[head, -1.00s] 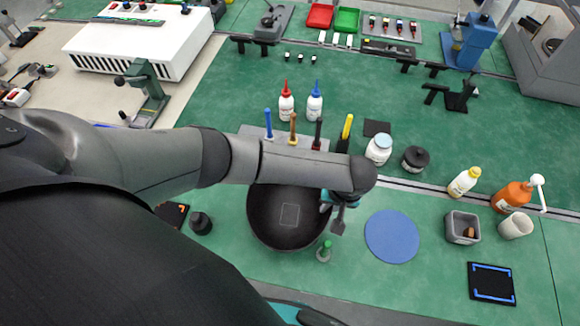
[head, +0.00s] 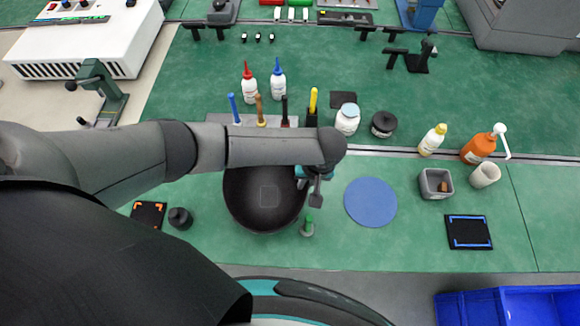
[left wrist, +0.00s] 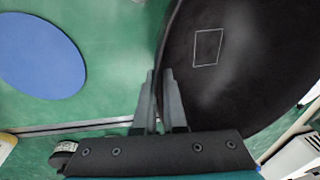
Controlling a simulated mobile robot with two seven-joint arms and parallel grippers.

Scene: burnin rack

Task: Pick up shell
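The only shell-like thing is a large black round dish (head: 245,212) with a thin square outline on its floor; I take it as the shell. It rests on the green bench and also fills the right of the left wrist view (left wrist: 235,80). My left gripper (head: 316,200) points down at its right rim. In the left wrist view its two fingers (left wrist: 160,75) are close together with the rim between them, so it looks shut on the rim; the contact itself is hard to see. My left arm hides the far rim. My right gripper is out of view.
Upright tools (head: 284,110) stand just behind. A black puck (head: 180,218) is at left. A grey box (head: 436,184) and bottles stand at right.

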